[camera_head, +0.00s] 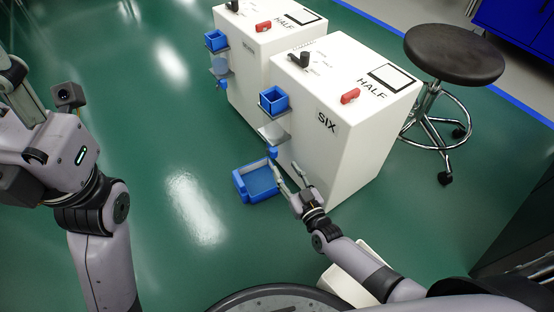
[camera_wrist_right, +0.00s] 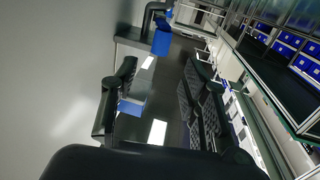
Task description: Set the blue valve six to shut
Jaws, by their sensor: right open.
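The white cabinet marked SIX (camera_head: 335,150) stands right of centre. A small blue part (camera_head: 272,152), probably the blue valve, sits low on its left side, under a grey shelf. In the right wrist view, a blue cylinder (camera_wrist_right: 162,42) on a dark pipe, likely the same part, lies ahead of the fingers. My right gripper (camera_head: 290,172) is open and empty, close beside the cabinet's left face, just below and right of the blue part. It also shows in the right wrist view (camera_wrist_right: 162,95). My left arm is at the left; its fingers do not show clearly.
A blue tray (camera_head: 240,187) lies on the green floor below the blue part. A blue box (camera_head: 273,100) sits on the cabinet's side, above the shelf. A second white cabinet (camera_head: 262,45) stands behind. A stool (camera_head: 453,55) is at the right. The floor at left is clear.

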